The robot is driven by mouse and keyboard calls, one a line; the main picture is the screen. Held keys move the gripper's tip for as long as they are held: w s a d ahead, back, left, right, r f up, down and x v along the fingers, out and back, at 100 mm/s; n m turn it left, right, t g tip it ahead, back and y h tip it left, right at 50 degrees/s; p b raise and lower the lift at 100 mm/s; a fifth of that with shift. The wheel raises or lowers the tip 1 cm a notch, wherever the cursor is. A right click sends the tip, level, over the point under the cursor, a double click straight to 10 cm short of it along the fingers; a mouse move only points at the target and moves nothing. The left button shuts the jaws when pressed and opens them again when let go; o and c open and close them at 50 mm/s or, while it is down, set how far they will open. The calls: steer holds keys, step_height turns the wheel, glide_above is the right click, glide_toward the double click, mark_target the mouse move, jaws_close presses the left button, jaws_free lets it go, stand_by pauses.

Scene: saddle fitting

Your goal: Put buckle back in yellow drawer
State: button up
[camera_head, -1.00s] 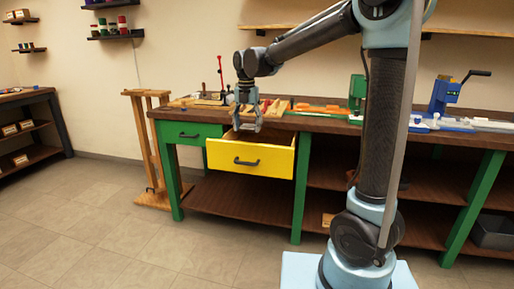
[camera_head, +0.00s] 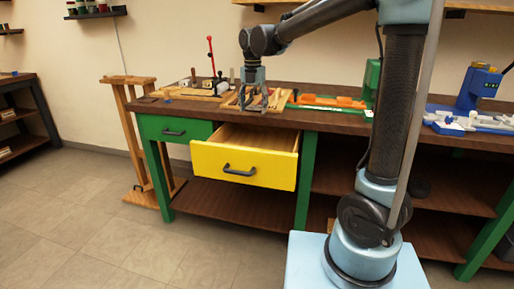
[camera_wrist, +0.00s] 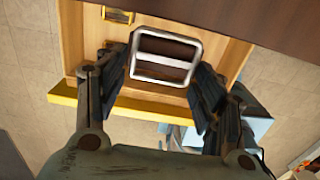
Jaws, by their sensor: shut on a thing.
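The yellow drawer (camera_head: 243,165) is pulled open below the bench top. My gripper (camera_head: 253,108) is above and behind it in the head view, in front of the bench top's edge or over it; I cannot tell which. In the wrist view my gripper (camera_wrist: 163,85) is shut on a silver rectangular buckle (camera_wrist: 160,80), held between the two fingers. The drawer's wooden inside and its yellow front (camera_wrist: 120,108) lie below the buckle. The buckle is too small to make out in the head view.
A small yellow-framed item (camera_wrist: 117,15) lies inside the drawer. The bench top (camera_head: 330,116) overhangs the drawer's back, with tools and wooden pieces near my gripper. A shut green drawer (camera_head: 174,130) is to the left. The floor in front is clear.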

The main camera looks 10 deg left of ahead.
steer(key=f, duration=1.7)
steer(key=shift+a+f, duration=0.2)
steer(key=shift+f, duration=0.2)
steer(key=shift+s, duration=0.1)
